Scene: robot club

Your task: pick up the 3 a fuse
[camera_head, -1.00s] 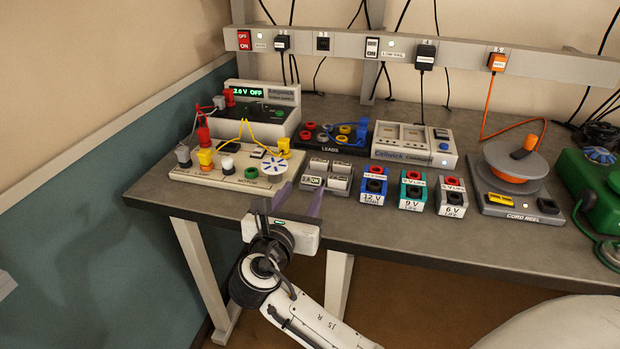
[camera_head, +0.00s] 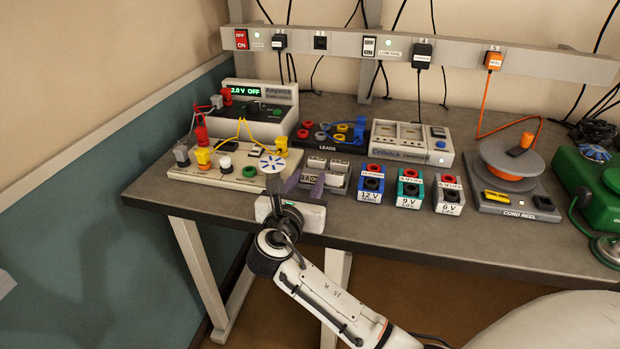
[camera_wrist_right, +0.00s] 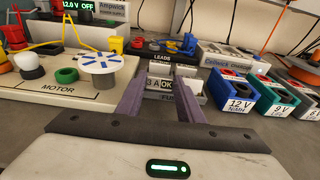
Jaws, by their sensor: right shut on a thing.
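The fuse rack (camera_head: 338,187) is a small grey block with labelled pale fuses at the bench's front edge. It also shows in the right wrist view (camera_wrist_right: 191,99). My right gripper (camera_head: 306,180) reaches over the bench edge to the rack's front left fuse. In the right wrist view, the gripper (camera_wrist_right: 159,84) has its two purple-grey fingers on either side of the 3 A fuse (camera_wrist_right: 160,83), whose label reads "3 A OK". It is shut on that fuse, which is still at the rack; whether it is lifted I cannot tell. My left gripper is not in view.
The motor board (camera_head: 222,174) stands close on the left, with its white fan disc (camera_head: 273,166) near the gripper. The 12 V battery block (camera_head: 370,184) and others stand to the right. The leads rack (camera_head: 328,146) and charger (camera_head: 411,143) are behind.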

